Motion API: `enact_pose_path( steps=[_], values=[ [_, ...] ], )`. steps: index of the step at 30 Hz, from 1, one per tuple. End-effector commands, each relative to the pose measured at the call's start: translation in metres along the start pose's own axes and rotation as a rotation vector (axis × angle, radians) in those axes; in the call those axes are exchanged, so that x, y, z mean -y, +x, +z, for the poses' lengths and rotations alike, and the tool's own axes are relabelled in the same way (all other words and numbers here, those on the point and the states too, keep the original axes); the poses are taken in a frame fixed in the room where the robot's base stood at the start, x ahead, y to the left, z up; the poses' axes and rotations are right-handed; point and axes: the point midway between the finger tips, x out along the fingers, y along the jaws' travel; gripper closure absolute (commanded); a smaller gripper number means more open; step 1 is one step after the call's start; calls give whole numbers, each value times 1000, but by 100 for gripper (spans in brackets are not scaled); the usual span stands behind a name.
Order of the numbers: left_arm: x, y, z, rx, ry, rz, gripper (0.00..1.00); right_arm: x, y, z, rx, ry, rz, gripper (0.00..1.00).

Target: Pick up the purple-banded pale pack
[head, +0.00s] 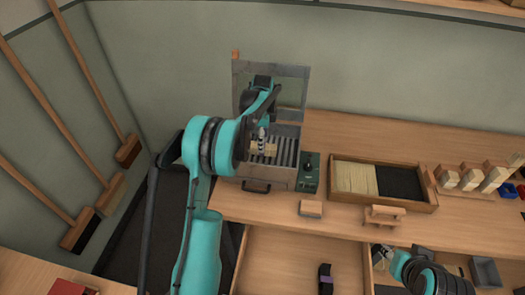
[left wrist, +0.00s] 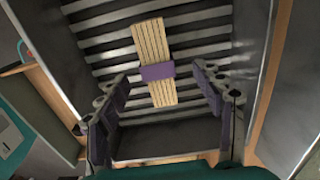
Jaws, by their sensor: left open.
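The pale pack (left wrist: 150,42) is a ribbed, straw-coloured bundle with a purple band (left wrist: 157,72) around its middle. It lies across dark slats in a metal box (head: 268,178); in the head view a pale part of it (head: 270,150) shows beside my gripper. My left gripper (head: 261,137) reaches down into the box. In the left wrist view it (left wrist: 160,82) is open, with a finger on each side of the banded part; contact cannot be told. My right gripper (head: 384,252) is low at the right, small and partly hidden by its arm.
The box has a raised clear lid behind and side walls near my left gripper. A green control unit (head: 309,175) adjoins it. A tray (head: 383,203) holds pale and dark bristles. A dark purple-banded pack (head: 326,280) lies in the open drawer (head: 285,262).

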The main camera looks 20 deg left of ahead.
Motion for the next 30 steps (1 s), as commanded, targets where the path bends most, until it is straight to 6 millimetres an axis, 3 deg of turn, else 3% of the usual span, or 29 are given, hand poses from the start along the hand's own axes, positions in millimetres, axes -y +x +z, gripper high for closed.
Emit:
enact_pose_path(
  steps=[6, 13, 20, 30],
  values=[
    [-2, 35, 2, 0, -1, 0, 33, 0, 13, 9, 0, 0, 0, 60],
    [-2, 36, 2, 0, -1, -1, 33, 0, 12, 9, 0, 0, 0, 60],
    [-2, 36, 2, 0, -1, -1, 88, 0, 12, 9, 0, 0, 0, 60],
    [-2, 34, 2, 0, -1, -1, 88, 0, 11, 8, 0, 0, 0, 60]
  ],
)
